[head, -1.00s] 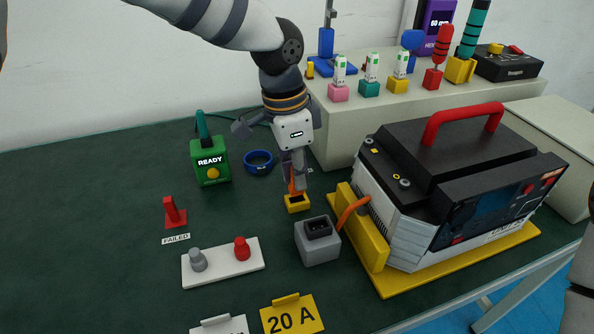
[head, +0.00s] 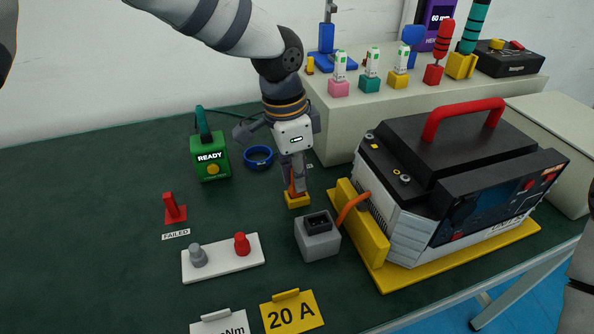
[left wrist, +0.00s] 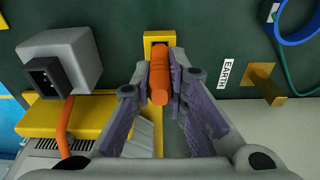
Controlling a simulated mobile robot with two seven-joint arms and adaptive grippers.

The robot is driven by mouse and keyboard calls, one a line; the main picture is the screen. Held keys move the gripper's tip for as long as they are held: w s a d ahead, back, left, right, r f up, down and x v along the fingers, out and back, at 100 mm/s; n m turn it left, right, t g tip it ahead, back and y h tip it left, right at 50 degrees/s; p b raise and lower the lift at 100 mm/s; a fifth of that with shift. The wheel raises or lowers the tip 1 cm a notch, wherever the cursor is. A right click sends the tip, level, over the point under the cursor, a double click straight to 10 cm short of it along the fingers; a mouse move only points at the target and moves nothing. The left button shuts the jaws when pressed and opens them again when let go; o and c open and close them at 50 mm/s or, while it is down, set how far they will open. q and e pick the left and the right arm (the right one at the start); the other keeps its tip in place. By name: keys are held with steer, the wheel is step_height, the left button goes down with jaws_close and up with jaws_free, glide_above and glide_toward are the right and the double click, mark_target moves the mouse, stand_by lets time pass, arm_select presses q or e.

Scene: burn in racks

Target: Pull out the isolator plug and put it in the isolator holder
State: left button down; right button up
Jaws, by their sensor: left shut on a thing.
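My left gripper (head: 296,185) points down at a small yellow block (head: 297,202) on the green table, left of the large black and grey unit. It is shut on the orange isolator plug (left wrist: 161,86), which stands between its fingers in the left wrist view. The plug's lower end is at the yellow block (left wrist: 158,36), the isolator holder by its look; how deep it sits is hidden. A grey box with a black socket (head: 318,222) stands just in front. My right gripper is not in view.
The black and grey unit (head: 440,190) on a yellow base stands at the right, joined by an orange cable (head: 350,208) to the grey box. A blue ring (head: 258,158) and a green READY box (head: 210,158) lie to the left. The left table is mostly clear.

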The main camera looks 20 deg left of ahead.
arm_select(q)
steer(key=shift+f, duration=0.45)
steer(key=c, duration=1.5)
jaws_free()
